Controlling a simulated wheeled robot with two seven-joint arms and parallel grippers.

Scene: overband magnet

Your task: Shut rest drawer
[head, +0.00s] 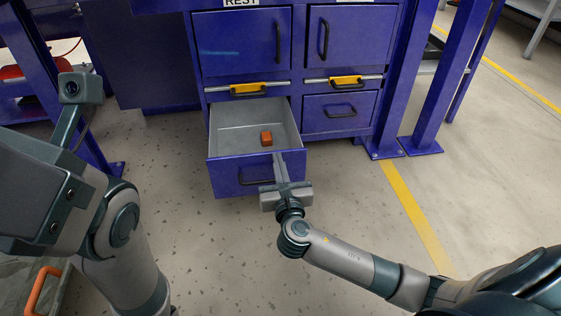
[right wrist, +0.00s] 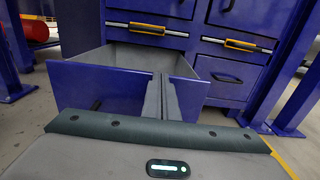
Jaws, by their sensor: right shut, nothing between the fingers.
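The rest drawer (head: 226,176) is the blue lower-left drawer in the column labelled REST. It stands pulled out, showing its grey inside and a dark bar handle on its front. A small orange-brown block (head: 266,138) lies inside. My right gripper (head: 279,160) is shut and empty, its fingers at the right part of the drawer front, beside the handle. In the right wrist view the shut fingers (right wrist: 161,98) overlap the drawer front (right wrist: 100,88); I cannot tell whether they touch it. My left arm shows at the left, but its gripper fingers do not.
The blue cabinet (head: 243,45) has a closed door above the drawer, and a closed door and closed drawer (head: 340,112) to the right. Yellow latches (head: 248,88) sit on rails between them. Blue posts (head: 385,90) stand at the right. The floor before the drawer is clear.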

